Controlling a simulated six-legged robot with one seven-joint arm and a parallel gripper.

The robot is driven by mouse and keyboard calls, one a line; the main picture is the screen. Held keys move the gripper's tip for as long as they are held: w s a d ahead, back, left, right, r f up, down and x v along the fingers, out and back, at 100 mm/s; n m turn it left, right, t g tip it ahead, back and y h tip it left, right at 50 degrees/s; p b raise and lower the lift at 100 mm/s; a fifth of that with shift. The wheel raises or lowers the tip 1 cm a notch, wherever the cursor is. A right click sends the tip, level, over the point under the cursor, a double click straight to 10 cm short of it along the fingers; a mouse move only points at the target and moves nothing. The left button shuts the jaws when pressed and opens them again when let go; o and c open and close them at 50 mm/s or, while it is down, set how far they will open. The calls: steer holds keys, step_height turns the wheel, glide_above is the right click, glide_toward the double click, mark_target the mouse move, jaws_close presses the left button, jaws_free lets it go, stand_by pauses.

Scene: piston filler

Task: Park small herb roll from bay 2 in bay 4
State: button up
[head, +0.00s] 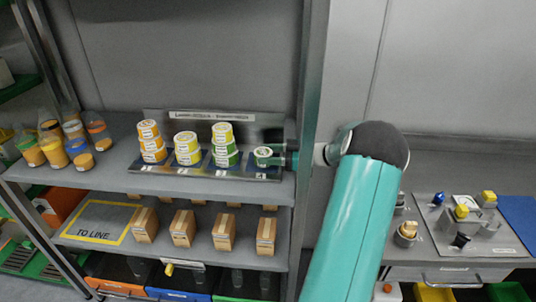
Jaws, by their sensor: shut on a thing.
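The small herb roll (263,157), white on top with a green side, is at the rightmost bay of the rack (160,165) on the shelf. My gripper (278,158) reaches in from the right past the shelf post and is shut on this roll. I cannot tell whether the roll rests on the bay floor or is slightly above it. The bay numbers are too small to read surely.
Several orange and blue-lidded jars (55,150) stand at the shelf's left end. Cartons (183,228) and a yellow-framed mat (100,222) are on the shelf below. A bench (455,235) with fittings is at right.

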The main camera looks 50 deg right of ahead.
steer(key=o, duration=1)
steer(key=shift+w, duration=0.1)
steer(key=v, duration=1.2)
